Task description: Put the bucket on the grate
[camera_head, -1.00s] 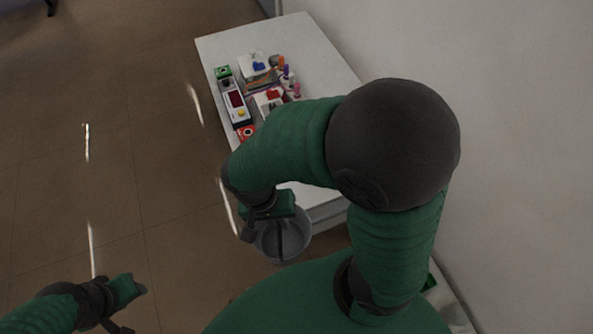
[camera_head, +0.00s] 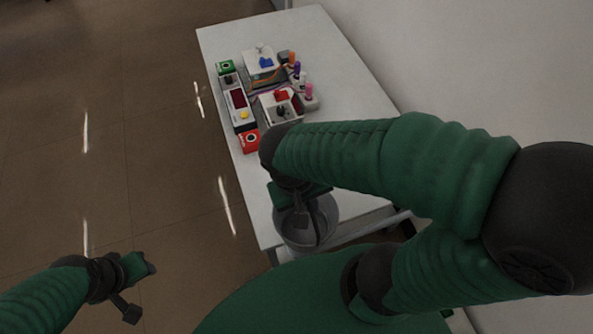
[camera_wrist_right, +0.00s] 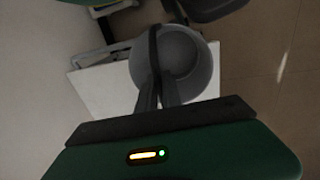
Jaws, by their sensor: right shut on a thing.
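A grey bucket (camera_head: 292,238) hangs by its handle below my right gripper (camera_head: 308,212), at the near end of the white table. In the right wrist view the two fingers of my right gripper (camera_wrist_right: 158,98) are closed on the dark handle of the bucket (camera_wrist_right: 185,62), whose open top faces the camera. In the head view the bucket overlaps the table's near edge; I cannot tell its height. My left gripper (camera_head: 143,288) is open and empty over the floor at lower left. I cannot make out a grate in either view.
The white table (camera_head: 222,45) holds a red-and-green button box (camera_head: 240,108), a white device with a blue part (camera_head: 263,66), another with a red part (camera_head: 281,103), and several coloured plugs (camera_head: 297,75). A wall runs along the right. The table's near part is bare.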

